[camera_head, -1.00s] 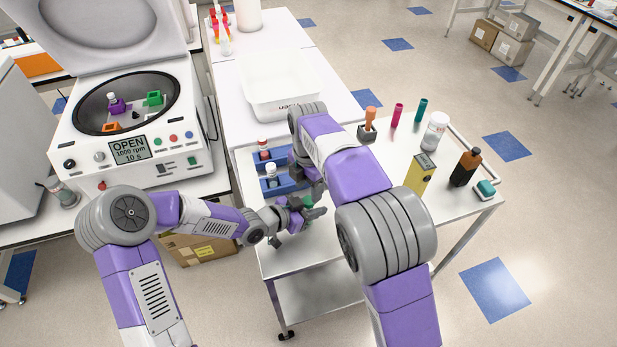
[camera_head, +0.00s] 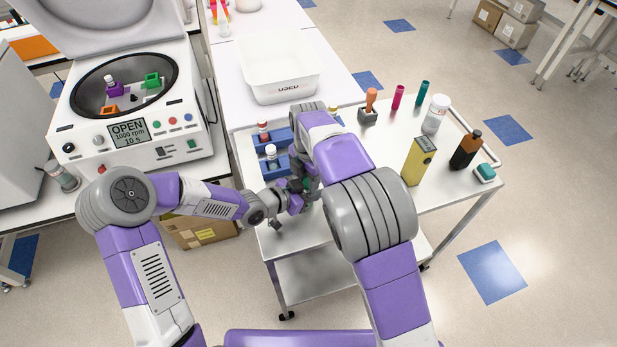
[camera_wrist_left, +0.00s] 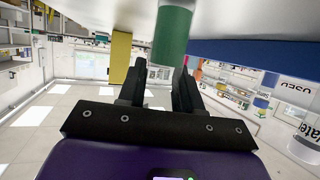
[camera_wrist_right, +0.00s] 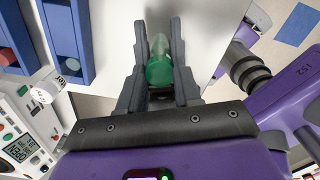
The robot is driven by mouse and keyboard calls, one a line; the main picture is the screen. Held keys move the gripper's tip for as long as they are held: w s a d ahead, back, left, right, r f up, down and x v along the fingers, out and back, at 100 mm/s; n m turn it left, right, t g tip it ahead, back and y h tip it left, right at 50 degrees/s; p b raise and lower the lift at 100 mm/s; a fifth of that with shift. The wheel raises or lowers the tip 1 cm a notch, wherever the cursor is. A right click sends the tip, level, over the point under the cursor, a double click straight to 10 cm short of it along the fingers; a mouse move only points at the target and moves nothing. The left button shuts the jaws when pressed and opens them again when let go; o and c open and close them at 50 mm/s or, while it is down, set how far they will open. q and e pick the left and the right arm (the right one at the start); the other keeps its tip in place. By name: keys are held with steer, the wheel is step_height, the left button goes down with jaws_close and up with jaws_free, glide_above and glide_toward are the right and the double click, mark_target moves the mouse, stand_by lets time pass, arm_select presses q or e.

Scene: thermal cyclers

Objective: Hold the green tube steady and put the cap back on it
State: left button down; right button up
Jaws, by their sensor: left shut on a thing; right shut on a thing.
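My left gripper (camera_head: 297,199) is shut on the green tube (camera_wrist_left: 172,35), which shows large between and beyond its fingers in the left wrist view. My right gripper (camera_head: 305,184) is shut on a rounded green piece, seemingly the cap (camera_wrist_right: 159,71), in the right wrist view. A paler green part shows beyond it between the fingertips. The two grippers are close together over the cart's near left part, the right one above the left. In the head view the arms and fingers hide most of the tube and cap. I cannot tell whether cap and tube touch.
A yellow box (camera_head: 418,161), brown bottle (camera_head: 466,150) and white bottle (camera_head: 435,114) stand to the right on the cart (camera_head: 449,194). An open centrifuge (camera_head: 130,135) is at the left. The cart's near left corner is clear.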

jaws_close()
steer(key=shift+m, duration=1.6)
steer(key=o, duration=1)
jaws_free()
steer(key=shift+r, duration=2.3)
steer(key=shift+c, duration=0.4)
